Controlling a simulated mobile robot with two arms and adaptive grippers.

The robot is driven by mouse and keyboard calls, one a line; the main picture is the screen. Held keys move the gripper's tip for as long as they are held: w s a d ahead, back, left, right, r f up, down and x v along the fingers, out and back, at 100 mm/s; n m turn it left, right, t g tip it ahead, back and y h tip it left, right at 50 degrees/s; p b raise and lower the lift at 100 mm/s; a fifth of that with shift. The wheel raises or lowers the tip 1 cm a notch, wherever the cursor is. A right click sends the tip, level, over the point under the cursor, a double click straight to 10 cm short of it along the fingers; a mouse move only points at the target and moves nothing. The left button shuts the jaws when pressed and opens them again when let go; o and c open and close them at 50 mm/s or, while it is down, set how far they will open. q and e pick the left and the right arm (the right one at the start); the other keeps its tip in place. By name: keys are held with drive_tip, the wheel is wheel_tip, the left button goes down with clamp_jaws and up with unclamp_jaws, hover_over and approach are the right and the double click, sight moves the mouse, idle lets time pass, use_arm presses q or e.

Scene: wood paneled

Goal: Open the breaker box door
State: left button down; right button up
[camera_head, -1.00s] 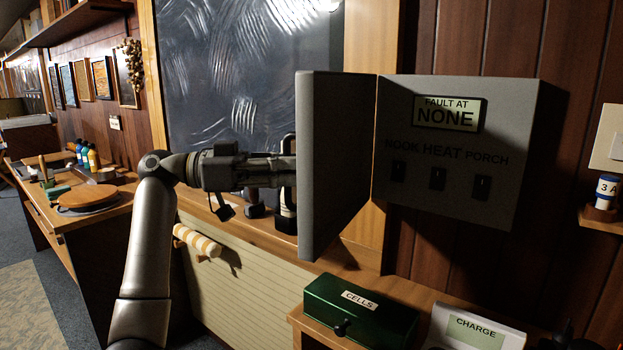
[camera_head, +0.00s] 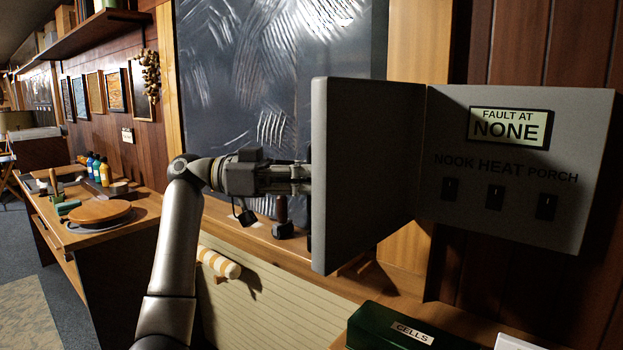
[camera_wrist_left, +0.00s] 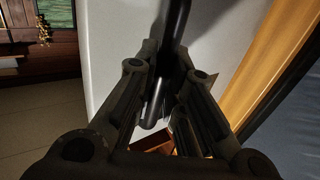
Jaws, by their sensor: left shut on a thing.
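The grey breaker box (camera_head: 510,165) is on the wood-paneled wall at the right of the head view. Its door (camera_head: 370,165) stands wide open, swung out to the left, with its inner face showing. My left gripper (camera_head: 304,180) is at the door's outer side, its fingertips partly hidden by the door edge. In the left wrist view, my left gripper (camera_wrist_left: 168,112) is shut on a black bar handle (camera_wrist_left: 174,28) on the pale door face (camera_wrist_left: 115,40). My right gripper is not in view.
A sign reading NONE (camera_head: 509,127) and several black switches (camera_head: 494,197) are on the box. A green CELLS box (camera_head: 385,330) sits below. A wooden desk (camera_head: 75,225) stands at left, and a dark scratched panel (camera_head: 275,70) is behind my arm.

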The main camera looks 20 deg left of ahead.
use_arm(q)
drive_tip(key=c, duration=1.5)
unclamp_jaws()
drive_tip(key=v, duration=1.2)
